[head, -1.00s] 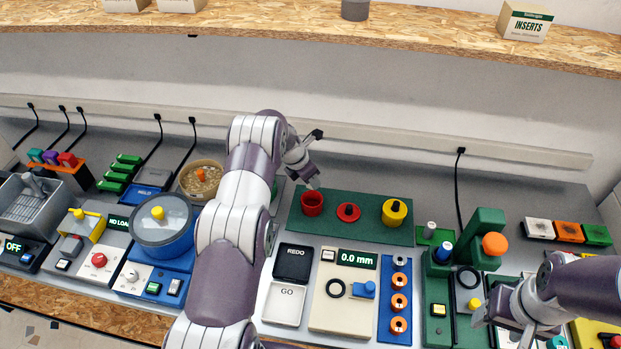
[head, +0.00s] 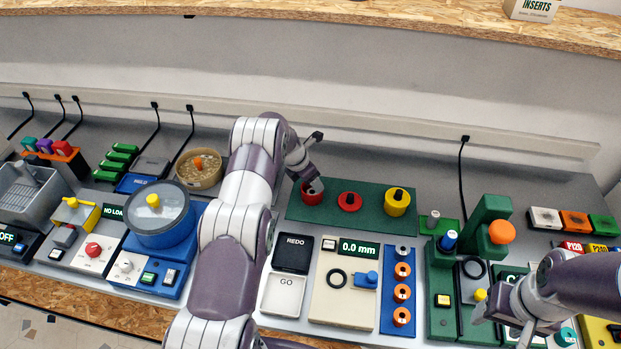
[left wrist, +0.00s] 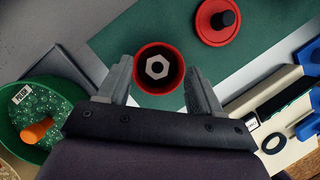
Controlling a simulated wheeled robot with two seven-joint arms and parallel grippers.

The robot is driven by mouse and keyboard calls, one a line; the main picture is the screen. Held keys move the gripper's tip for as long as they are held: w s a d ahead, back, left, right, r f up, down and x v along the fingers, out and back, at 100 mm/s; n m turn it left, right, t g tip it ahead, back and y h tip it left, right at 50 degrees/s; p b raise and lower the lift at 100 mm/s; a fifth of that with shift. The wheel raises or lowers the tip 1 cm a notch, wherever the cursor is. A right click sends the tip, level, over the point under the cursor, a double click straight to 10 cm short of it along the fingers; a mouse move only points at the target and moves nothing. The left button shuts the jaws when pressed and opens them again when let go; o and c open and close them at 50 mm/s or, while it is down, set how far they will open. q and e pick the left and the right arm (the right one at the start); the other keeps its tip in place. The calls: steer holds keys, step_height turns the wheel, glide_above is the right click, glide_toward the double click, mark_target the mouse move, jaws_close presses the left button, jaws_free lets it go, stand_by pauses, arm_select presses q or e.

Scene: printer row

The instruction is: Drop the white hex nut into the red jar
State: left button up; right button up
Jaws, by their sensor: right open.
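The red jar (head: 309,198) stands uncovered on a green mat; it also shows in the left wrist view (left wrist: 139,82). The white hex nut (left wrist: 157,67) shows inside the jar's round mouth in that view, apart from both fingers; its height in the jar is hard to tell. My left gripper (head: 313,186) is right over the jar, fingers spread to either side of the mouth and holding nothing. The jar's red lid (head: 349,201) with a black knob lies just to the right of it. My right gripper (head: 498,326) is open and empty at the lower right.
A yellow jar (head: 396,205) stands at the right of the green mat (head: 372,205). A bowl of beads (head: 199,170) is behind my left arm. A panel with REDO and GO keys (head: 284,295) lies in front. A green stand (head: 488,218) rises near my right gripper.

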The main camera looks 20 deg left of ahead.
mark_target(311, 193)
stand_by(0.5)
arm_select(q)
step_height(311, 193, up, 7)
steer(key=p, duration=0.4)
steer(key=shift+p, duration=0.3)
